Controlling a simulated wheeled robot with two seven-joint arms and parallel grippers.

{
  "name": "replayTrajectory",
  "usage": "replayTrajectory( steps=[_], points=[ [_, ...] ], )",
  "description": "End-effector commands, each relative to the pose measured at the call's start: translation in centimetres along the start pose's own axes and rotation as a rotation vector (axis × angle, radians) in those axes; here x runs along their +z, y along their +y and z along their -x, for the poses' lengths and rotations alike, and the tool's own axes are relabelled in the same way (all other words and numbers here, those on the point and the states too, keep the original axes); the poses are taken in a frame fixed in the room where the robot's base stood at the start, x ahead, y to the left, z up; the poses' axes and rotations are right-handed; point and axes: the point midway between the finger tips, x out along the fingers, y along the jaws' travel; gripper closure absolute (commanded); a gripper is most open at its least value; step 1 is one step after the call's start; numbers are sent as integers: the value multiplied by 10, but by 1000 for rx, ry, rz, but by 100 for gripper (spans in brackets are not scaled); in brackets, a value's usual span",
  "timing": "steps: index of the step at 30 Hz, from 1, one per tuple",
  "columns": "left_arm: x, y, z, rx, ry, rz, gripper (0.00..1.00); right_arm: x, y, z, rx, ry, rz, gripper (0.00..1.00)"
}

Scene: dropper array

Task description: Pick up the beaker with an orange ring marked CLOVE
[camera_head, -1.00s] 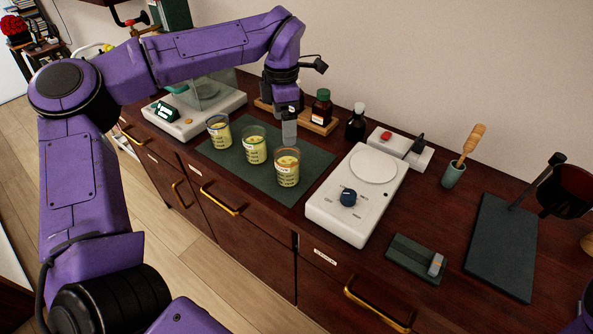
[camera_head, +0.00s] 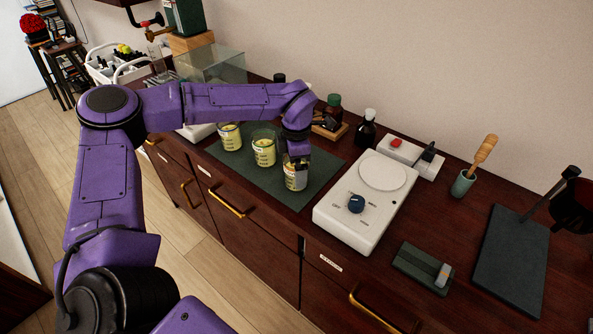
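Three beakers with yellowish contents stand in a row on a dark green mat (camera_head: 290,199): a left beaker (camera_head: 230,138), a middle beaker (camera_head: 264,151) and a right beaker (camera_head: 295,181). The right beaker showed an orange-looking rim earlier; that rim is now mostly behind my gripper. Its label is too small to read. My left gripper (camera_head: 297,164) points down at the top of the right beaker, overlapping its rim. Whether the fingers are around the glass or closed on it is hidden. My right gripper is out of view.
A white stirrer plate (camera_head: 346,223) with a blue knob stands close right of the mat. Dark bottles (camera_head: 366,130) and a wooden tray (camera_head: 330,133) are behind. A glass-sided balance (camera_head: 212,66) is behind my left arm. The counter's front edge runs near the mat.

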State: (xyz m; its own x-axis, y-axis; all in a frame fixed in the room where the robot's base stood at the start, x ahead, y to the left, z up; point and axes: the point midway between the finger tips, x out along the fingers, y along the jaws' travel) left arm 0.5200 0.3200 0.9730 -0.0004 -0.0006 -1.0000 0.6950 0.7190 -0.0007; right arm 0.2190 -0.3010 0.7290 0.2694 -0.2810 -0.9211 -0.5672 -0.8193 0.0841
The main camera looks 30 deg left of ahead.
Motion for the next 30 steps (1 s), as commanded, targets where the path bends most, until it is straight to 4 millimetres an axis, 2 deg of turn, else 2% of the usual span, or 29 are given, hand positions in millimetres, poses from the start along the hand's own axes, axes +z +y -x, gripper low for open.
replayTrajectory(
  steps=[3,4,10,22,30],
  points=[
    [0,0,0,0,0,0,0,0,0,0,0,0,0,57],
    [0,0,0,0,0,0,6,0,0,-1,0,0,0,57],
    [0,0,0,0,0,0,71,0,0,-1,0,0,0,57],
    [1,0,4,1,-1,0,71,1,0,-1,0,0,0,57],
    [1,1,27,2,-3,0,71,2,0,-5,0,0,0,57]
  ],
)
